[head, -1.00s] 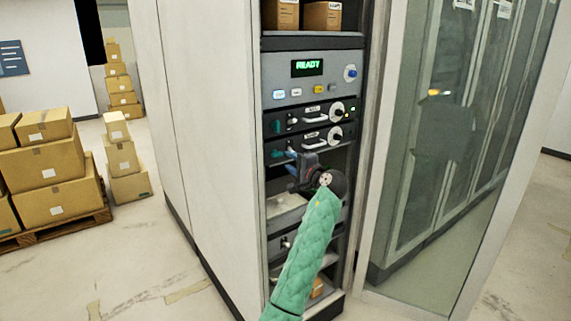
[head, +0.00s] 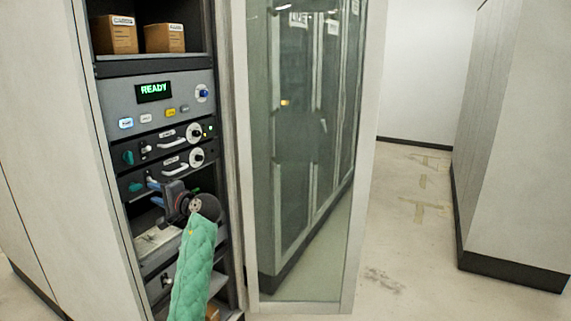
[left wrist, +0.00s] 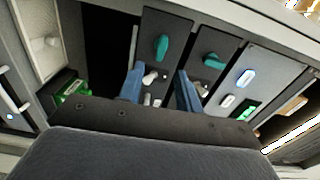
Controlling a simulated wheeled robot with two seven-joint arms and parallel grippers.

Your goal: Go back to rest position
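My left gripper (head: 160,190) is in front of the open rack cabinet (head: 160,84), just below the two dark drawer units. Its arm has a green quilted sleeve and rises from the bottom of the head view. In the left wrist view, its two blue fingers (left wrist: 158,88) are spread apart with nothing held between them. Past them are the dark units with teal knobs (left wrist: 161,47) and white switches. My right gripper is not in view.
The cabinet's panel display (head: 154,91) reads READY. Brown boxes (head: 164,38) sit on its top shelf. A glass door (head: 300,150) stands open to the right of the rack. Beyond it is clear floor (head: 410,240), then another grey cabinet (head: 520,140).

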